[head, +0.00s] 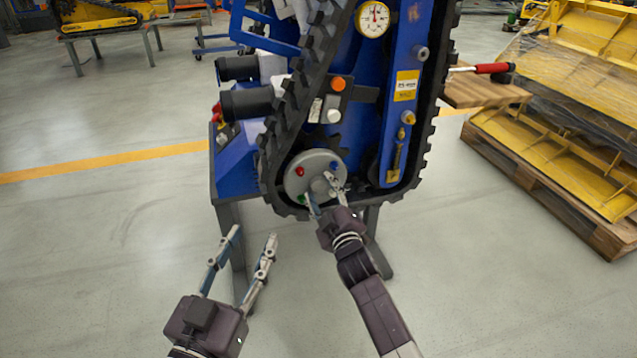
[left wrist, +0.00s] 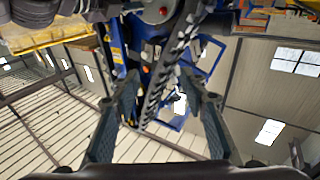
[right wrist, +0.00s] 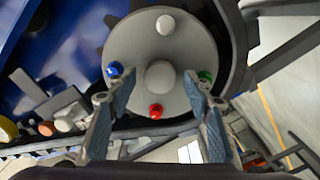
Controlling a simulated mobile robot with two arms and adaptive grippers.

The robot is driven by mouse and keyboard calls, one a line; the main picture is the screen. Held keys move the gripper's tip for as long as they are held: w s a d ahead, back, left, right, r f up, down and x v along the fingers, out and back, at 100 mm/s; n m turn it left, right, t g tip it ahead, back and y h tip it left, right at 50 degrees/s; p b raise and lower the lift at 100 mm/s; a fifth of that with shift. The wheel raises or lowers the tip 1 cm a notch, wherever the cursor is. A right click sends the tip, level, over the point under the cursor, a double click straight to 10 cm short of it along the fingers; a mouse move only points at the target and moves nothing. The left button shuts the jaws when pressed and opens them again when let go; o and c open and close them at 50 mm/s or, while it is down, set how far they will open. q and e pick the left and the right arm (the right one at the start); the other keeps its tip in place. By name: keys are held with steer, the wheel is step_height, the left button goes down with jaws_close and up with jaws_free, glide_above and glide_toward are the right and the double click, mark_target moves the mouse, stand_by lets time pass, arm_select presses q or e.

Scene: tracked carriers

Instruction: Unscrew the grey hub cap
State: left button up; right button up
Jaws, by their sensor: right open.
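The grey hub cap (right wrist: 160,77) is a small round dome at the centre of a grey wheel disc (head: 306,160). White (right wrist: 165,25), blue (right wrist: 115,69), green (right wrist: 205,77) and red (right wrist: 156,111) knobs surround it. My right gripper (head: 325,187) is open in front of the disc. In the right wrist view its fingertips (right wrist: 154,88) sit to either side of the cap, near the blue and green knobs; I see no contact with the cap. My left gripper (head: 254,237) is open and empty, low and left of the carrier, in free air.
The blue carrier (head: 367,80) has a black toothed track (head: 292,110) around the disc. It bears a gauge (head: 372,19), an orange button (head: 338,84) and levers. A pallet of yellow parts (head: 560,170) stands at right.

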steer(key=m+p, duration=0.1)
steer(key=m, duration=0.3)
steer(key=shift+r+p, duration=0.1)
steer(key=shift+p, duration=0.3)
arm_select(q)
steer(key=s+a+f+g+y, duration=0.1)
steer(key=s+a+f+g, duration=0.1)
steer(key=f, duration=0.6)
steer(key=s+a+f+g+y+p, duration=0.1)
steer(key=s+f+g, duration=0.3)
steer(key=f+g, duration=0.2)
steer(key=shift+a+f+y, duration=0.35)
steer(key=shift+f+y, duration=0.05)
steer(key=shift+f, duration=0.45)
arm_select(e)
steer(key=m, duration=0.5)
steer(key=shift+m, duration=0.3)
arm_select(q)
steer(key=shift+s, duration=0.1)
steer(key=shift+s+a+f+g+p, duration=0.3)
steer(key=shift+s+f+g, duration=0.4)
